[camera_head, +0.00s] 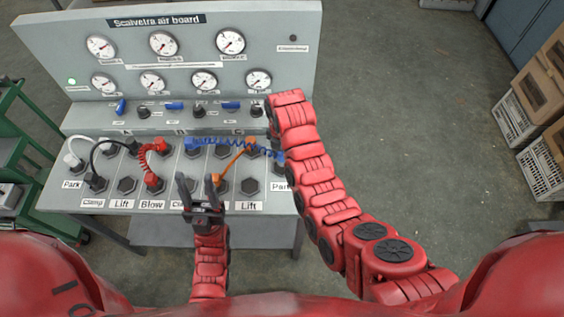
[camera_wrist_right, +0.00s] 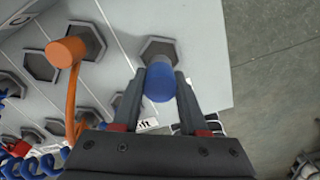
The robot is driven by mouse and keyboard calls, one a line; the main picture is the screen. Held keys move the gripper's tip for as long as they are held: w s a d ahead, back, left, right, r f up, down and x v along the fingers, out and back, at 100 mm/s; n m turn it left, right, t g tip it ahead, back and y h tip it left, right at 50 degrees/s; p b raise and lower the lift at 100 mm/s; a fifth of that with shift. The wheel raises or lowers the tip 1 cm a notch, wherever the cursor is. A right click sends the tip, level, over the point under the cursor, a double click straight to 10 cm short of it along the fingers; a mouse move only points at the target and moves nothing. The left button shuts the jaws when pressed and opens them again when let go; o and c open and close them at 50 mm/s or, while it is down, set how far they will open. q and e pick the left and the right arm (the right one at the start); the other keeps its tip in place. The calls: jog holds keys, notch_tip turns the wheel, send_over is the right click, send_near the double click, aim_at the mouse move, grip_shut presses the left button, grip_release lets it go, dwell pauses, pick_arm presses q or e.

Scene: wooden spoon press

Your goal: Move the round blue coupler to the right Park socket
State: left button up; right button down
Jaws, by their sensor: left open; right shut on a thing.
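The round blue coupler (camera_wrist_right: 160,84) is between the fingers of my right gripper (camera_wrist_right: 161,76), which is shut on it. In the right wrist view it lies in front of a hexagonal socket (camera_wrist_right: 172,46) near the board's edge; I cannot tell whether it is seated. In the head view my right arm hides this gripper and the coupler. The right Park label (camera_head: 280,186) shows at the board's right end, partly covered by my arm. My left gripper (camera_head: 198,186) is open and empty, over the front edge of the board.
A blue coiled hose (camera_head: 225,144) runs across the upper sockets. An orange hose (camera_head: 234,160) lies close to my left gripper; its coupler (camera_wrist_right: 66,52) is left of the held one.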

aim_at(282, 161)
jog(key=shift+f+p, duration=0.35)
jog(key=shift+p, duration=0.2)
jog(key=shift+f+p, duration=0.35)
jog(key=shift+f, duration=0.95)
jog(key=shift+f, duration=0.2)
jog(key=shift+c, duration=2.2)
grip_release()
